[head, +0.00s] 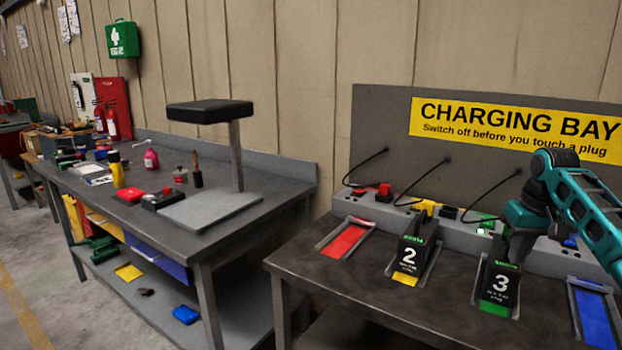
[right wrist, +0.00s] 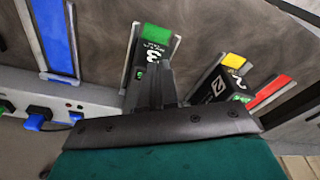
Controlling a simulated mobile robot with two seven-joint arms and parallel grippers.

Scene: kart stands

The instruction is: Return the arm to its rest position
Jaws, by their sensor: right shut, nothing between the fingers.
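My right arm (head: 588,205) comes in from the right. Its gripper (head: 516,258) is shut and empty, just behind and above the black block marked 3 (head: 499,285). I cannot tell whether they touch. In the right wrist view the shut fingers (right wrist: 160,88) point toward block 3 (right wrist: 149,52), partly covering it. Block 3 stands in the green-marked slot. The black block marked 2 (head: 409,258) stands in the yellow-marked slot and also shows in the right wrist view (right wrist: 219,88). My left gripper is not in view.
The red slot (head: 345,241) and blue slot (head: 595,318) are empty. A grey socket strip (head: 455,222) with coloured plugs runs behind, cables hanging from the charging panel (head: 385,125). A cluttered workbench (head: 240,235) with a black-topped stand (head: 210,111) is at left.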

